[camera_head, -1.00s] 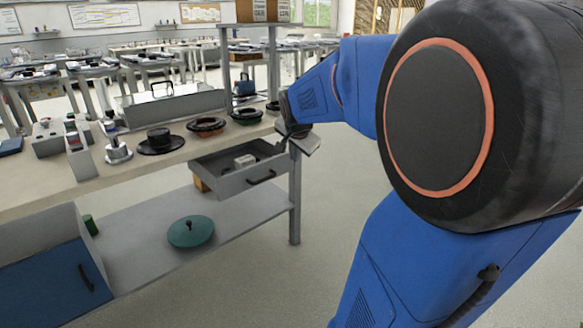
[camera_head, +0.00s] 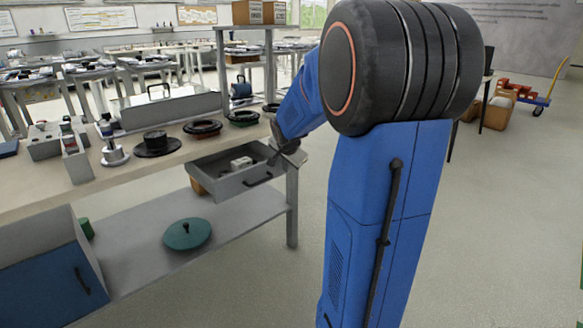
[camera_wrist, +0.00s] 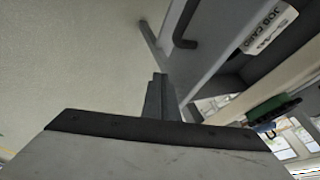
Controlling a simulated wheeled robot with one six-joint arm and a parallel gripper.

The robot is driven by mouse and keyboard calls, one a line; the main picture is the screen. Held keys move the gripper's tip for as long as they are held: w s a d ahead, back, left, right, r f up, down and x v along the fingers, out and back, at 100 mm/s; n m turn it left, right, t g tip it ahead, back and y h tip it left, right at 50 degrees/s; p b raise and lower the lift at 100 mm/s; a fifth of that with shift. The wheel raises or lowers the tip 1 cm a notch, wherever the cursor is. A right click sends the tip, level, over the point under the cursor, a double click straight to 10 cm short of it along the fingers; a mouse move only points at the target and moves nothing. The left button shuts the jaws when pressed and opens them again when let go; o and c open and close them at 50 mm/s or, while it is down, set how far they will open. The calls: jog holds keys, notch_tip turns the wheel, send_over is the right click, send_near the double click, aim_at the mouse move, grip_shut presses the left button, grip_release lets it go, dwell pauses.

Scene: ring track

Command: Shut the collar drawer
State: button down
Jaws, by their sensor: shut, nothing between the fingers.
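The collar drawer (camera_head: 232,186) is grey and stands open under the right end of the workbench in the head view. Its dark bar handle (camera_head: 258,180) is on the front, and small white items lie inside. My gripper (camera_head: 277,152) is at the drawer's right end, close to its front; I cannot tell whether it touches. In the wrist view the shut, empty fingers (camera_wrist: 160,88) point toward the drawer front (camera_wrist: 205,55), with the handle (camera_wrist: 186,25) beyond them. A white card (camera_wrist: 268,28) reading "JOB CARD" lies in the drawer.
The workbench top (camera_head: 100,180) carries several dark rings and fixtures. A teal lid (camera_head: 187,234) lies on the lower shelf, left of the bench leg (camera_head: 292,210). A blue-fronted cabinet (camera_head: 55,285) stands at lower left.

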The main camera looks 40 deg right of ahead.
jog(key=shift+w, duration=0.65)
send_over(258, 161)
jog(key=shift+a, duration=0.1)
jog(key=shift+w, duration=0.6)
jog(key=shift+w+r, duration=0.2)
